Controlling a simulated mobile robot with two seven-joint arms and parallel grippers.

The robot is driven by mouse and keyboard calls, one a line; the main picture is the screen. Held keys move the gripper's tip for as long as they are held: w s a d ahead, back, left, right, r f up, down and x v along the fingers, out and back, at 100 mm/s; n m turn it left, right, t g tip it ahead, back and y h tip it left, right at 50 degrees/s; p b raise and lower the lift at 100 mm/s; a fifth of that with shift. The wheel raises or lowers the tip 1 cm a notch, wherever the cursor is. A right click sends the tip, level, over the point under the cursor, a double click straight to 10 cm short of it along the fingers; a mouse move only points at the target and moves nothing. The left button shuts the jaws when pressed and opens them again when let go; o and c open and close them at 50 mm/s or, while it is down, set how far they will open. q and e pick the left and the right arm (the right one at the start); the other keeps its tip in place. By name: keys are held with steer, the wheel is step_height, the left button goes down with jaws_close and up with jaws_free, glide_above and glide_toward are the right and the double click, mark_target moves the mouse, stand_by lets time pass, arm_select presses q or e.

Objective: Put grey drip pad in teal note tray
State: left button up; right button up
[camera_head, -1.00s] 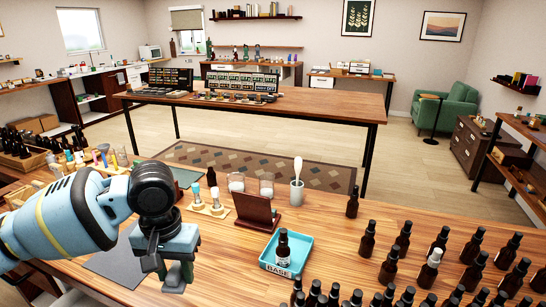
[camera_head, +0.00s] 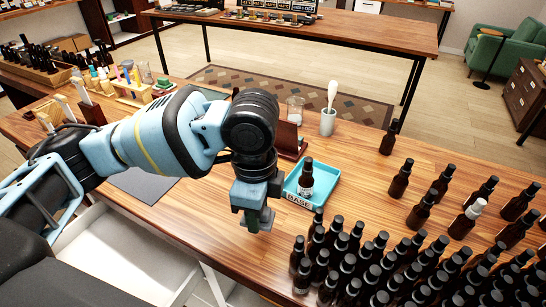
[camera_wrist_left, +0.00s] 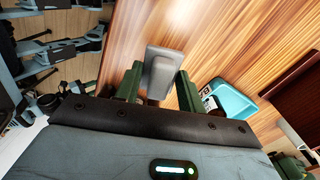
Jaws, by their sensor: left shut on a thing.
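My left gripper (camera_head: 254,222) points down over the wooden table, just left of the teal tray. In the left wrist view its green fingers (camera_wrist_left: 156,88) are shut on the grey drip pad (camera_wrist_left: 161,68), a grey block-like piece. The teal tray (camera_head: 325,195), labelled BASE, holds a dark dropper bottle (camera_head: 305,178) standing upright. The tray also shows in the left wrist view (camera_wrist_left: 236,99), right of the fingers and apart from the pad. My right gripper is not in view.
Many dark bottles (camera_head: 345,250) crowd the front right, close to the tray. A brown stand (camera_head: 290,142) and a pale cup with a white-headed tool (camera_head: 328,122) stand behind it. A dark grey mat (camera_head: 140,184) lies to the left.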

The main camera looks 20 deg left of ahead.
arm_select(q)
steer(key=shift+d+f+m, duration=0.1)
steer(key=shift+d+m, duration=0.7)
steer(key=shift+m, duration=0.6)
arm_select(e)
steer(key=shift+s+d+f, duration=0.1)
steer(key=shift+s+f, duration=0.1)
